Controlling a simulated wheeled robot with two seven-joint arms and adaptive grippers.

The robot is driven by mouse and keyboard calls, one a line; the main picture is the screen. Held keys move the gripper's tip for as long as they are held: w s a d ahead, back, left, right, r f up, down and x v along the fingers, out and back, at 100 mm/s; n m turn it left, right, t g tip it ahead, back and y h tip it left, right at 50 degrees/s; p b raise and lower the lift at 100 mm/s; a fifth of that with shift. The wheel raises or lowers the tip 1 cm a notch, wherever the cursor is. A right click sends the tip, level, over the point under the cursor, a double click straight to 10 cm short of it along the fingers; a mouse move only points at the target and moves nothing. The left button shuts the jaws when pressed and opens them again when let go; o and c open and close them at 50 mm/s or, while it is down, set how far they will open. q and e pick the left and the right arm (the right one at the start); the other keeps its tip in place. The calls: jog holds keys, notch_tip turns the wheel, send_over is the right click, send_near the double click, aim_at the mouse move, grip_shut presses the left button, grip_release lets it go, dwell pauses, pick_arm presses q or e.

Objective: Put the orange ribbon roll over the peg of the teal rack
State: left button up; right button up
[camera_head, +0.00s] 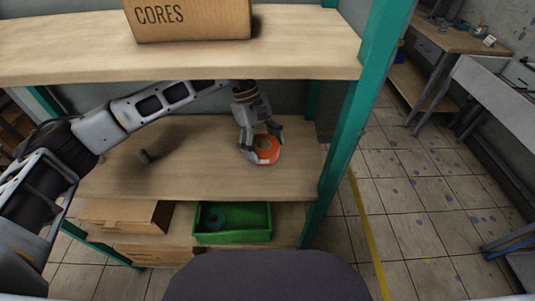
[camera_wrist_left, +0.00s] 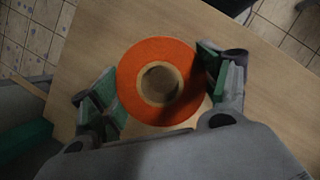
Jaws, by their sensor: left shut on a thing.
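The orange ribbon roll (camera_head: 267,158) is at the right part of the middle shelf of the teal rack (camera_head: 347,135). My left gripper (camera_head: 262,139) comes down from above and is shut on the roll, one finger on each side. In the left wrist view the roll (camera_wrist_left: 160,48) shows face-on, its pale core hole open, between the green-padded fingers (camera_wrist_left: 160,90). I cannot tell whether the roll touches the shelf. My right gripper is not in view.
A cardboard box (camera_head: 190,20) stands on the upper shelf, above my left arm.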

aim_at(271, 168)
pick_arm(q)
jog(key=shift+s+d, duration=0.55)
jog(key=shift+s, duration=0.05)
jog(key=shift+f, duration=0.1)
notch_tip(271, 168, down, 2)
jog(key=shift+f+p, duration=0.1)
jog(key=shift+p, duration=0.35)
jog(key=shift+f, duration=0.65)
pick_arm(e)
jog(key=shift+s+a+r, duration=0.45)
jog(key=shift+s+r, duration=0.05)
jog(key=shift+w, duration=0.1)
